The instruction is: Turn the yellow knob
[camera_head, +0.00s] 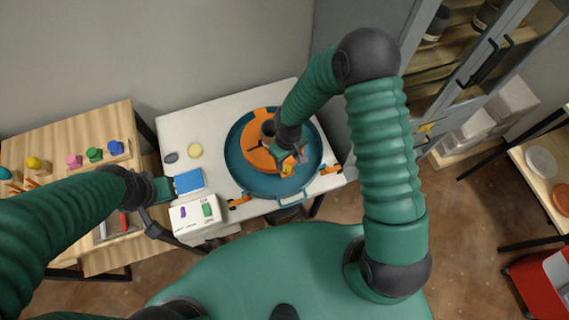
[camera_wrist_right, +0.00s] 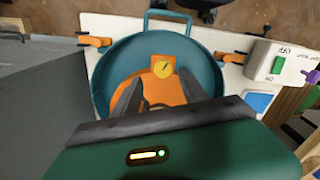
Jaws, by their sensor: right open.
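The yellow knob (camera_head: 287,170) is a small round dial on a yellow square plate, at the near side of an orange round piece (camera_head: 254,158) inside a teal pan-like basin (camera_head: 236,172). In the right wrist view the knob (camera_wrist_right: 163,66) shows just beyond my fingertips, with a dark mark across it. My right gripper (camera_head: 292,156) is above the orange piece, close to the knob. In its wrist view the gripper (camera_wrist_right: 161,84) has its fingers apart with nothing between them. My left gripper (camera_head: 160,208) is by the left edge of the white table; its finger state is unclear.
A wooden bench (camera_head: 70,125) with coloured knobs is left; a glass-door cabinet (camera_head: 465,70) is right.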

